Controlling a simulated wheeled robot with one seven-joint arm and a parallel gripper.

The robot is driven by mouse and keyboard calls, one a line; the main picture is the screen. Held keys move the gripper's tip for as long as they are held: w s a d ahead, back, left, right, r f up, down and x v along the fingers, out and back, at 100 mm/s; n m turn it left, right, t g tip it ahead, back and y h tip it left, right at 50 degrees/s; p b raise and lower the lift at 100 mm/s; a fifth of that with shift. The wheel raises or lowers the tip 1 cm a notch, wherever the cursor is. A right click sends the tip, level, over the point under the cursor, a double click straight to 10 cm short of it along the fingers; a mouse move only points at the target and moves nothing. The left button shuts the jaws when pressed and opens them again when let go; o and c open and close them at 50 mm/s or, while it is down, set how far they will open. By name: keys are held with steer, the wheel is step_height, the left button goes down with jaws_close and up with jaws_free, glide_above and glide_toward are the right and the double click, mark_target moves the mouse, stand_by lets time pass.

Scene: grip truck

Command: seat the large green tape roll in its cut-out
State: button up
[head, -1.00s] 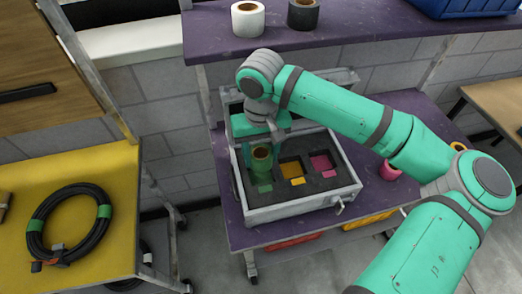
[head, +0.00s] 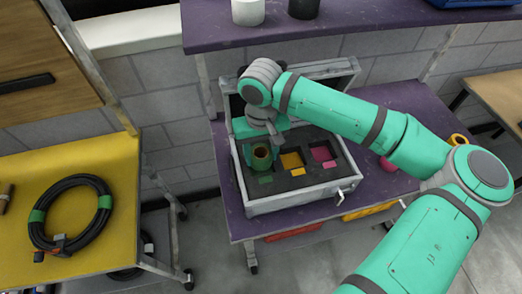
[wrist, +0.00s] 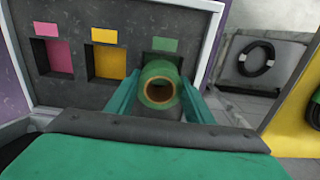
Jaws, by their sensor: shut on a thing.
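The large green tape roll (head: 261,157), with a brown core, stands upright at the green cut-out at the left of the open grey case (head: 297,202). My gripper (head: 258,146) is over it and shut on it. In the wrist view the roll (wrist: 160,84) sits between the two green fingers, its round end facing the camera. A bit of the green cut-out (wrist: 166,58) shows past the roll, below its green label (wrist: 165,44). The roll's lower part is hidden, so I cannot tell how deep it sits.
The yellow cut-out (head: 292,162) and pink cut-out (head: 322,154) are empty. A pink roll (head: 387,163) and a yellow roll (head: 458,140) are on the purple table to the right. The case's raised lid stands behind my gripper. A black cable coil (head: 70,213) lies on the yellow table.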

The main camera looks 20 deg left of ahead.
steer(key=shift+f, duration=0.85)
steer(key=o, duration=1.2)
step_height(320, 180, up, 11)
steer(key=shift+f, duration=0.15)
